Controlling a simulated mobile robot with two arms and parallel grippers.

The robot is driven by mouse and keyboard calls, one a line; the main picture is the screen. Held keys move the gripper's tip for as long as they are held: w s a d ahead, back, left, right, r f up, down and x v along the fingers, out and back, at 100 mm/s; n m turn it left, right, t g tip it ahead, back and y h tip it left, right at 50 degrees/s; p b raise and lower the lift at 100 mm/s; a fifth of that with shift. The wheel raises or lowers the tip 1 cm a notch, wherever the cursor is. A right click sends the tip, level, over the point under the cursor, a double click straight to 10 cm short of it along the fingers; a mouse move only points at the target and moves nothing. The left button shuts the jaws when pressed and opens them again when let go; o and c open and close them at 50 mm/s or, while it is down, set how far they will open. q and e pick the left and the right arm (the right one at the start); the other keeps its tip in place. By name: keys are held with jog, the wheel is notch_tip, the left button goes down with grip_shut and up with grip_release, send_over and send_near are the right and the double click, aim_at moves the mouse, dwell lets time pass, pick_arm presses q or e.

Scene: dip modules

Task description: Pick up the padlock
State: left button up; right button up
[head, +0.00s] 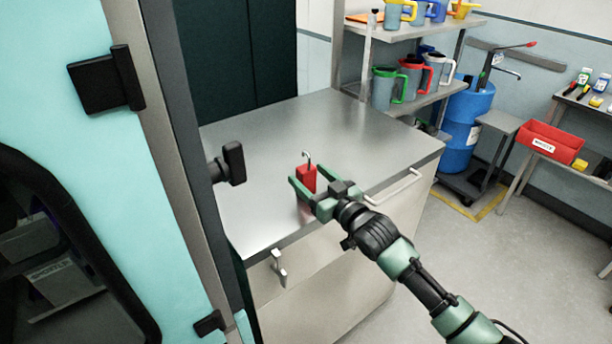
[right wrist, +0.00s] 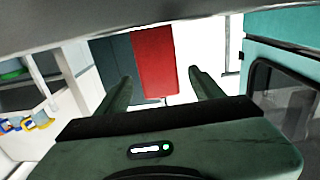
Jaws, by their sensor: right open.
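The padlock (head: 307,178) has a red body and a thin metal shackle that points up. It is at the front part of the metal counter top in the head view. My right gripper (head: 303,188) is open, with its green fingers on either side of the padlock. In the right wrist view the red padlock body (right wrist: 155,61) shows between and beyond the two fingertips of my right gripper (right wrist: 160,84), with gaps on both sides. I cannot tell whether a finger touches it. My left gripper is not in view.
The metal counter (head: 270,133) is otherwise clear. A teal cabinet or machine (head: 60,40) with black handles stands close on the left. Shelves with jugs (head: 410,80), a blue drum (head: 466,120) and a red bin (head: 552,142) stand at the back right.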

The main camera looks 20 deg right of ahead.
jog(key=shift+x, duration=1.05)
jog(key=shift+f, duration=0.1)
grip_shut()
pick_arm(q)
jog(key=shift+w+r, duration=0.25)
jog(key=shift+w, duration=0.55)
